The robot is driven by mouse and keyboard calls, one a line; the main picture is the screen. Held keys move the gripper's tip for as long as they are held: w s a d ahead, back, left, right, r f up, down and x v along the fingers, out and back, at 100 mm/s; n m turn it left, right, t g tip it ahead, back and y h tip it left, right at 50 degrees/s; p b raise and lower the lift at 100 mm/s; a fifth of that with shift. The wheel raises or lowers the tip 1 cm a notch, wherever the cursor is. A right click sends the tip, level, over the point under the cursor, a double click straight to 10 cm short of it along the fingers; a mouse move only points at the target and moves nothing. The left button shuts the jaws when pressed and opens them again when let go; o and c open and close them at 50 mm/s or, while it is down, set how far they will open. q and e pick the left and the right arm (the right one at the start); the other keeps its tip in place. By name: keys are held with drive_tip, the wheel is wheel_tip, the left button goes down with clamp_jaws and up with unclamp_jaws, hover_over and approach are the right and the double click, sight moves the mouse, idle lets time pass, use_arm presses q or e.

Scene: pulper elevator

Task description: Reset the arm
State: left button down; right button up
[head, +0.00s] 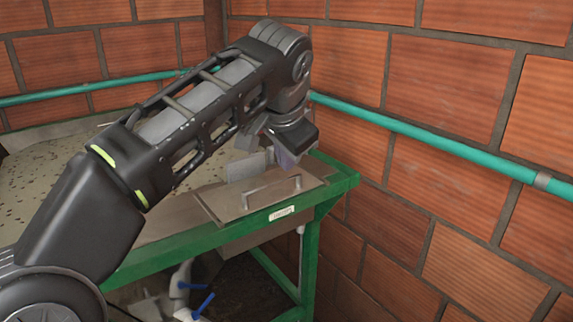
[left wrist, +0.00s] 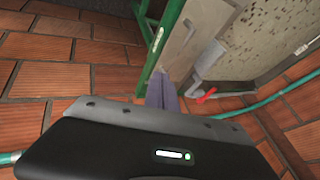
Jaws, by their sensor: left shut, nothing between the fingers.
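My left arm reaches in from the lower left of the head view, bent at the elbow, over a green-framed bench (head: 343,183). My left gripper (head: 287,158) points down above the bench's right end, behind the metal plate with a handle (head: 225,205). In the left wrist view its two purplish-grey fingers (left wrist: 162,94) are together and empty. I cannot tell how close the fingertips are to the bench. My right gripper is not in view.
Brick walls meet at the corner behind the bench. A teal pipe (head: 420,130) runs along them. Valves with blue handles (head: 203,304) sit below the bench.

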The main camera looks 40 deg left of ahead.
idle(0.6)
